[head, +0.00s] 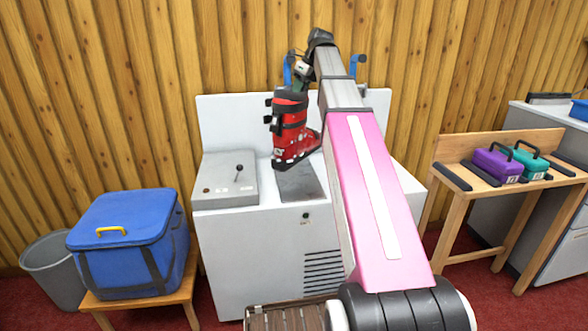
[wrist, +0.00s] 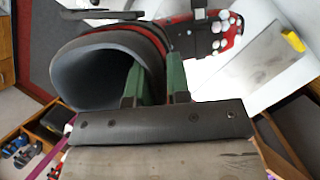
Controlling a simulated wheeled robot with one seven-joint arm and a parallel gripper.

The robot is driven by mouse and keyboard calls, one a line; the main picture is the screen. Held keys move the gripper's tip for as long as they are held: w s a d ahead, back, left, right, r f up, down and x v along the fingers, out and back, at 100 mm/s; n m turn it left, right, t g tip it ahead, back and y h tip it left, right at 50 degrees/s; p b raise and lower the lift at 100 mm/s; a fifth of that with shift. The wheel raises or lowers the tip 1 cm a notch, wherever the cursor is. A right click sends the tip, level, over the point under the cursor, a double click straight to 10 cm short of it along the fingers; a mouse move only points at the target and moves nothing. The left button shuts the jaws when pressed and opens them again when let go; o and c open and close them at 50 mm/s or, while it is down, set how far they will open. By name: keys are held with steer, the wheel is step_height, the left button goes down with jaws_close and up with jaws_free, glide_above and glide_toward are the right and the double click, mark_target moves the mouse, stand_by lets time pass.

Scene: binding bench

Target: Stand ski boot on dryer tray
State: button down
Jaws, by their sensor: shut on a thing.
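The red and black ski boot (head: 290,124) is upright, sole down, over the white cabinet in the head view. My gripper (head: 301,76) is shut on the boot's upper cuff. In the wrist view, its green fingers (wrist: 155,82) pinch the cuff wall beside the open boot mouth (wrist: 105,68). A flat grey plate (head: 300,186), which looks like the dryer tray, lies on the cabinet top just below the boot. It also shows in the wrist view (wrist: 243,66). I cannot tell whether the sole touches it. My arm hides part of the cabinet's right side.
A blue cooler (head: 125,245) and a grey bin (head: 48,270) are at left. A wooden bench (head: 470,185) with purple (head: 497,164) and teal (head: 530,162) cases is at right.

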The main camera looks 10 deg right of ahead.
steer(key=shift+w, duration=0.25)
steer(key=shift+w+f, duration=0.1)
steer(key=shift+f, duration=4.9)
steer(key=c, duration=1.1)
jaws_free()
